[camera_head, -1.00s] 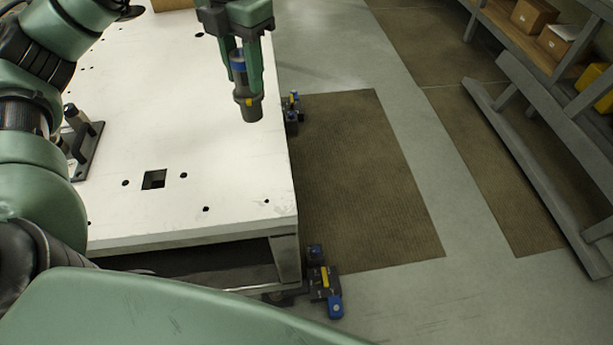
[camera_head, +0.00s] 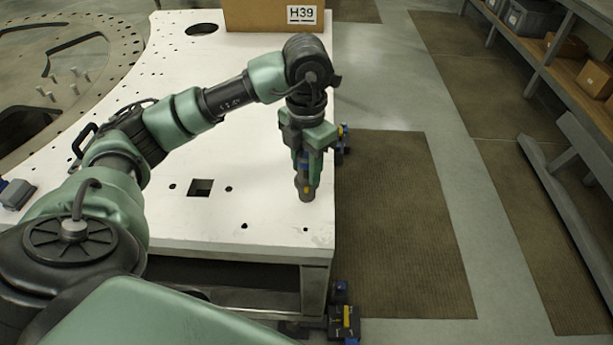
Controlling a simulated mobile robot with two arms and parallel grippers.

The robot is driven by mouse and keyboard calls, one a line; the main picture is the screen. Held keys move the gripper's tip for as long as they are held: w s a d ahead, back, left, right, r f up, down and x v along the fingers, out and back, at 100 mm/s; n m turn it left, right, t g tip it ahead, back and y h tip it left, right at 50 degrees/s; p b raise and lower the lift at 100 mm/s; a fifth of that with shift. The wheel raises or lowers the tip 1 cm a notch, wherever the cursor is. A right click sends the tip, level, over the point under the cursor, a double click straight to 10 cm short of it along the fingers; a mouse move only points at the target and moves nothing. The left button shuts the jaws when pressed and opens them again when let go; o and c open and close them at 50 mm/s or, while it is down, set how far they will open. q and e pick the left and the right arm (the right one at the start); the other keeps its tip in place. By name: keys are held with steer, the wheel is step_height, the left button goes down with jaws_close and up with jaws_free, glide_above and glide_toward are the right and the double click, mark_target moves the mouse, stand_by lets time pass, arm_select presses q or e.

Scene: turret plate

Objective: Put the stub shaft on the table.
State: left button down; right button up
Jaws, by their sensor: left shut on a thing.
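The stub shaft (camera_head: 306,187) is a dark grey cylinder with a small yellow mark and a blue band. It hangs upright, its lower end pointing down. My left gripper (camera_head: 304,165) is shut on its upper part, and the fingers hide some of it. The table (camera_head: 265,205) is a large white plate with holes. The shaft's lower end shows over the table's right side, close to the right edge. I cannot tell whether it touches the surface. My right gripper is not in view.
A cardboard box (camera_head: 262,17) marked H39 stands at the table's far end. A square hole (camera_head: 200,187) lies left of the shaft. A large round perforated plate (camera_head: 75,45) is at the far left. Shelving (camera_head: 570,60) stands at the right beyond brown mats (camera_head: 400,230).

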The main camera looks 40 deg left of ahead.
mark_target(306, 180)
arm_select(q)
step_height(306, 180, down, 4)
steer(key=shift+r+p, duration=0.15)
steer(key=shift+p, duration=0.35)
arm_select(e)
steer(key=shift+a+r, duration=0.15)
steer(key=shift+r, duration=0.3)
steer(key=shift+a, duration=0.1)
arm_select(q)
steer(key=c, duration=0.9)
jaws_free()
steer(key=shift+f, duration=0.2)
steer(key=shift+c, duration=0.2)
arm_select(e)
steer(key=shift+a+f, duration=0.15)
